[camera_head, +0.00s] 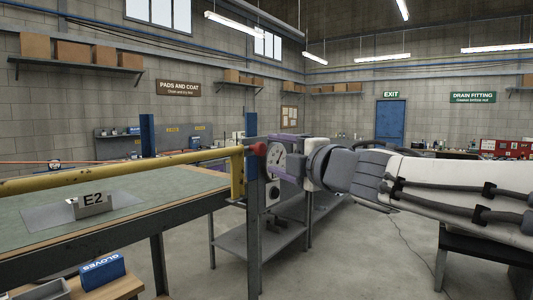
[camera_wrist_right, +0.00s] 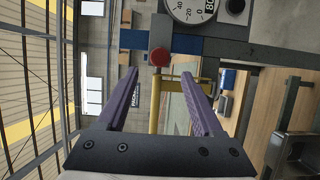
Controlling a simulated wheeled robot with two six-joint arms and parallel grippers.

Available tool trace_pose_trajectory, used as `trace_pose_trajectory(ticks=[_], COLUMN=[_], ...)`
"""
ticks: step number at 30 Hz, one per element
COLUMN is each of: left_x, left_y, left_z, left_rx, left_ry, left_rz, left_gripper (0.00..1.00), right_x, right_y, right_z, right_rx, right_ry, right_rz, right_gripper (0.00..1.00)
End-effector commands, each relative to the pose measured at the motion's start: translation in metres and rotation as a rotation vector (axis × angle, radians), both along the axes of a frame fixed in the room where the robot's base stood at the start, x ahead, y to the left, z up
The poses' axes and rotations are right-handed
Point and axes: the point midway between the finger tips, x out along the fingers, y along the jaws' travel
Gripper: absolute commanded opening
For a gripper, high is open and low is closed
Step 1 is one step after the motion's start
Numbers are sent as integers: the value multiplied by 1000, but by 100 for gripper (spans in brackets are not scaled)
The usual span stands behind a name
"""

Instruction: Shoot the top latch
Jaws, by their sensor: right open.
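A red round knob (camera_head: 260,148), probably the top latch, sits at the top of a dark upright post (camera_head: 253,215), at the end of a yellow bar (camera_head: 120,172). My right gripper (camera_head: 283,145) comes in from the right, close to the knob. In the right wrist view the purple fingers (camera_wrist_right: 158,76) are wide apart with nothing between them. The red knob (camera_wrist_right: 160,57) lies just beyond the fingertips, roughly centred between them. No contact shows. The latch's bolt cannot be made out. My left gripper is not in view.
A round dial gauge (camera_head: 278,165) is by the post, just below the gripper; it also shows in the wrist view (camera_wrist_right: 192,8). A green-topped table (camera_head: 150,215) marked E2 stands left, behind the yellow bar. A blue gloves box (camera_head: 102,272) sits at lower left. A grey shelf stand (camera_head: 265,240) stands behind.

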Motion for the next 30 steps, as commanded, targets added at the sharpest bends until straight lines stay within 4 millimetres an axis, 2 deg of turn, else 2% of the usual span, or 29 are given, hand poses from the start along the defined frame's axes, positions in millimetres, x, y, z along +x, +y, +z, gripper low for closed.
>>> trace_pose_trajectory(ticks=[3, 7, 17, 20, 23, 26, 27, 29, 30], left_x=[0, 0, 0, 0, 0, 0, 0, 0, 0], left_y=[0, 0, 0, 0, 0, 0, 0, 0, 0], left_z=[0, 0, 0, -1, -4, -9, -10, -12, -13], left_rx=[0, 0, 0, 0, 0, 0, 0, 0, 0], left_ry=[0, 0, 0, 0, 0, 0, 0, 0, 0], left_rz=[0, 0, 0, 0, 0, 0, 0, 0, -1], left_gripper=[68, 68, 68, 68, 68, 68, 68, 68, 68], right_x=[-15, -23, -24, -22, -19, -26, -34, -49, -63], right_y=[-10, -14, -14, -14, -16, -18, -19, -21, -22], right_z=[1, 0, -1, -12, -47, -113, -144, -186, -213], right_rx=[0, 0, 2, 42, 157, 303, 348, 406, 434], right_ry=[-1, 0, 3, 46, 182, 425, 534, 680, 779], right_rz=[-2, 0, 0, -23, -102, -237, -293, -386, -444], right_gripper=[68, 68, 68, 68, 68, 68, 68, 68, 68])
